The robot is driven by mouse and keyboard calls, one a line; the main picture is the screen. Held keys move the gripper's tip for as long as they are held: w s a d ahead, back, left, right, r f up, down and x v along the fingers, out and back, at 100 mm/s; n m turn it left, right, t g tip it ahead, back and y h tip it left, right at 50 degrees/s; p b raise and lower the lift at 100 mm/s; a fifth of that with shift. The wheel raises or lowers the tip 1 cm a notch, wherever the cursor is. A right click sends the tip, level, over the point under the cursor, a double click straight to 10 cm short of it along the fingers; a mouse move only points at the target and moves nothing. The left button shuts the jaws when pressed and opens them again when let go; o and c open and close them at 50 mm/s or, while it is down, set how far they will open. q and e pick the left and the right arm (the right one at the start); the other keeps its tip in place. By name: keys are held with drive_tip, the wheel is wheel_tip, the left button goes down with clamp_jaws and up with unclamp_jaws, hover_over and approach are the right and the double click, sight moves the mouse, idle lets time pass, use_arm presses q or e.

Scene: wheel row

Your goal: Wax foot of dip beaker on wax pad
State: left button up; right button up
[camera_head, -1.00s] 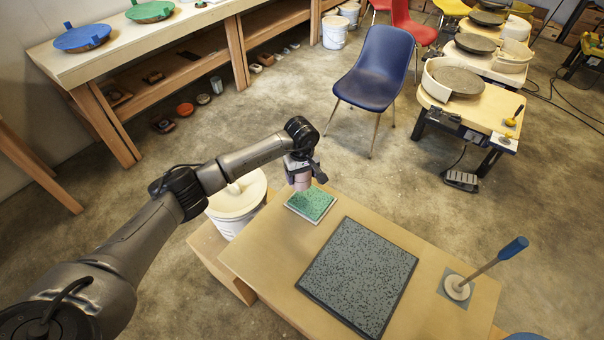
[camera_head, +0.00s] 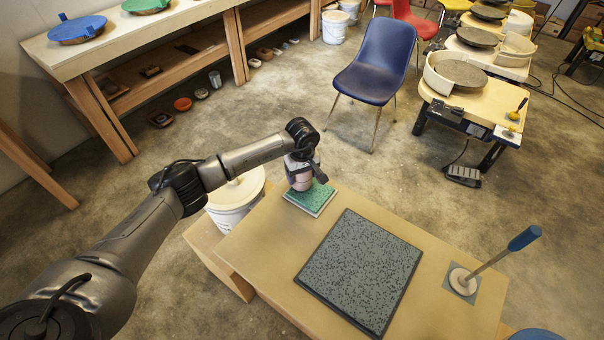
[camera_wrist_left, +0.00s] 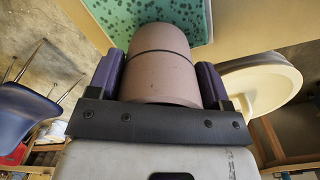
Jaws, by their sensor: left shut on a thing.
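My left gripper (camera_head: 301,170) is shut on the dip beaker (camera_head: 301,182), a pinkish cylinder. In the left wrist view the beaker (camera_wrist_left: 160,62) sits between the two purple fingers, with a dark line around it. The wax pad (camera_head: 319,195) is a speckled green square with a pale edge at the table's far left corner. The beaker's lower end overlaps the pad's left part in the head view. I cannot tell whether it touches the pad. The pad also shows beyond the beaker in the left wrist view (camera_wrist_left: 120,14). My right gripper is not in view.
A large speckled dark grey mat (camera_head: 360,268) lies mid-table. A blue-handled tool (camera_head: 497,257) stands upright on a small grey square to the right. A lidded white bucket (camera_head: 236,197) stands left of the table. A blue chair (camera_head: 377,65) stands behind.

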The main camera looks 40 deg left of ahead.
use_arm(q)
drive_tip(key=shift+f+b, duration=0.3)
drive_tip(key=shift+f, duration=0.1)
idle(0.3)
